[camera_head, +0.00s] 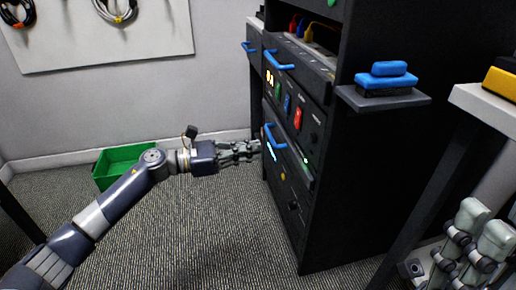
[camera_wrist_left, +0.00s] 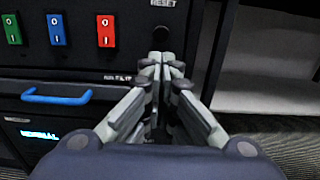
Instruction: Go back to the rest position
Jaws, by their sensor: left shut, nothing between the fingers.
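My left gripper (camera_head: 257,147) is stretched out at mid-height in front of the black cabinet (camera_head: 360,190). Its fingers are shut with nothing between them. In the left wrist view the closed fingertips (camera_wrist_left: 166,62) point at the panel just below the RESET label, close to a dark round knob (camera_wrist_left: 161,34). I cannot tell whether they touch it. My right gripper (camera_head: 482,240) shows at the lower right of the head view, with its fingers upward beside the cabinet. Its opening is not clear.
Blue drawer handles (camera_head: 274,137) stick out near my left gripper. Green, blue and red switches (camera_wrist_left: 106,31) sit on the panel. A green bin (camera_head: 125,162) lies on the floor by the wall. A blue block (camera_head: 387,77) rests on a side shelf. The carpet in front is clear.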

